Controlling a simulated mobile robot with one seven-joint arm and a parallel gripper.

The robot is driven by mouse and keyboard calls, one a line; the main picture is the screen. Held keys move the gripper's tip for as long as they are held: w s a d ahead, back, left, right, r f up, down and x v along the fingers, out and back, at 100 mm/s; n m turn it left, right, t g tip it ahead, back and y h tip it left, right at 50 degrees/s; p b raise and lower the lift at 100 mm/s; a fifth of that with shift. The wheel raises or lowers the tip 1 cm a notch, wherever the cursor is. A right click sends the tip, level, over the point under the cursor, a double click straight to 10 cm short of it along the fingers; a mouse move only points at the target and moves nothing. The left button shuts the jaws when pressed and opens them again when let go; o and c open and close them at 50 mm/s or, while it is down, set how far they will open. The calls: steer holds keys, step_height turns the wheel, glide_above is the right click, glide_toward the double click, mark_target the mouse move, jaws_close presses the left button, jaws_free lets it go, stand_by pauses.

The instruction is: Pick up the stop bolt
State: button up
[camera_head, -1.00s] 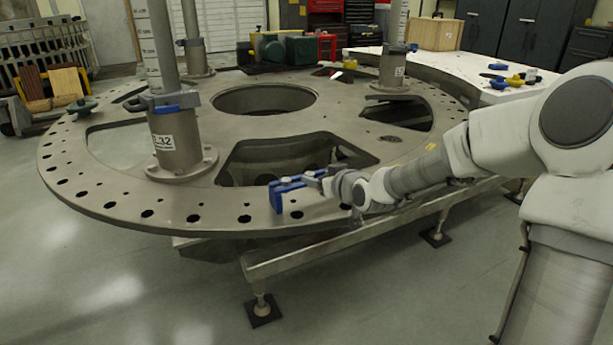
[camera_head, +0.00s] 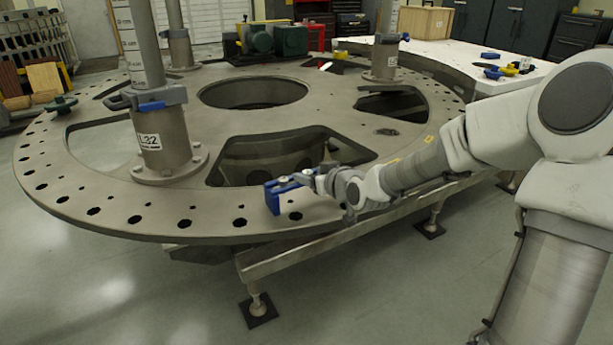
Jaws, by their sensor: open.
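I cannot clearly make out which item is the stop bolt. A dark green knob-like piece (camera_head: 61,105) sits on the left rim of the large grey turret plate (camera_head: 215,205). Small blue and yellow pieces (camera_head: 511,70) lie on the white table at the right, too small to tell apart. My gripper (camera_head: 284,192), with blue parts at its end, is over the plate's near rim, close to the rim holes. It is open. I see nothing held in it. Whether it touches the plate is hard to tell.
A steel post (camera_head: 160,135) with a blue-handled clamp stands on the plate left of my gripper. More posts stand farther back. Large cutouts (camera_head: 270,160) open in the plate. A wooden box (camera_head: 425,22) is on the white table (camera_head: 455,62). The near floor is clear.

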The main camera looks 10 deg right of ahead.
jaws_close()
steer(key=shift+r, duration=0.15)
